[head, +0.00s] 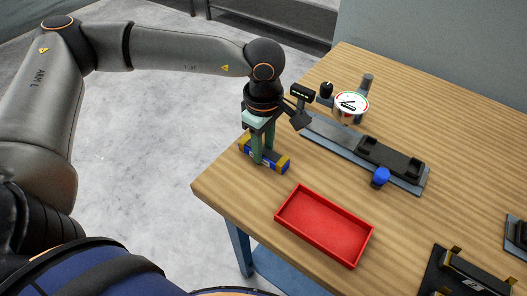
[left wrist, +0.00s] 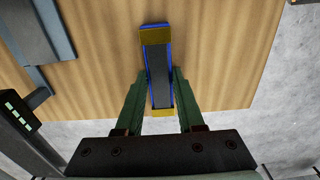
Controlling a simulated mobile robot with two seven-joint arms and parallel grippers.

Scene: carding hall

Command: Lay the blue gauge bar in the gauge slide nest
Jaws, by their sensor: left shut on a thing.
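The blue gauge bar (head: 277,164) has yellow ends and a dark top face. It is near the table's left edge. My left gripper (head: 262,156) points down and is shut on the middle of the bar. In the left wrist view the bar (left wrist: 158,75) lies lengthwise between the two green fingers (left wrist: 157,98). I cannot tell whether it touches the table or hangs just above. The gauge slide nest (head: 391,158) is a dark block with raised ends on a grey-blue rail, right of the gripper; nothing is seen lying in it. My right gripper is out of view.
A dial gauge (head: 351,105) stands at the rail's far end. A blue knob (head: 380,176) sticks out in front of the nest. A red tray (head: 323,226) lies near the front edge, and a black fixture (head: 465,275) at lower right.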

